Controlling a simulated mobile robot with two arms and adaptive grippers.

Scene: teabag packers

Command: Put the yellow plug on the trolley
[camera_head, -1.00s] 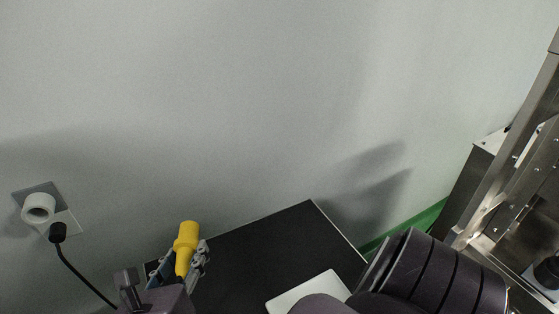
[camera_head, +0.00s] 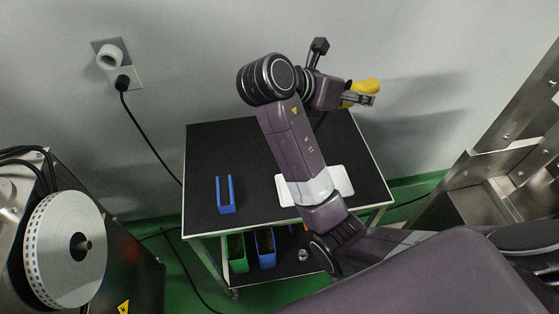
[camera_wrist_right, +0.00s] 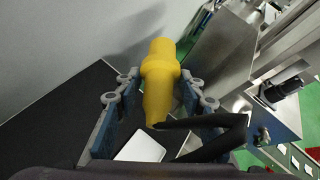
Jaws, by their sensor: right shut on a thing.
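The yellow plug (camera_head: 364,86) is in my right gripper (camera_head: 358,99), high near the wall over the far right part of the trolley. In the right wrist view the plug (camera_wrist_right: 160,80) stands lengthwise between the two fingers of my right gripper (camera_wrist_right: 158,100), which is shut on it. A black cable-like piece (camera_wrist_right: 205,130) shows at its near end. The trolley (camera_head: 208,160) has a black top and stands against the wall, partly hidden by my right arm. Its top also shows in the wrist view (camera_wrist_right: 50,115). My left gripper is not in view.
A blue holder (camera_head: 226,196) and a white plate (camera_head: 342,180) are on the trolley top. Green (camera_head: 238,262) and blue (camera_head: 265,258) bins sit on the lower shelf. A wall socket (camera_head: 113,60) holds a black plug with cable. Machines flank the trolley. The top's left part is mostly clear.

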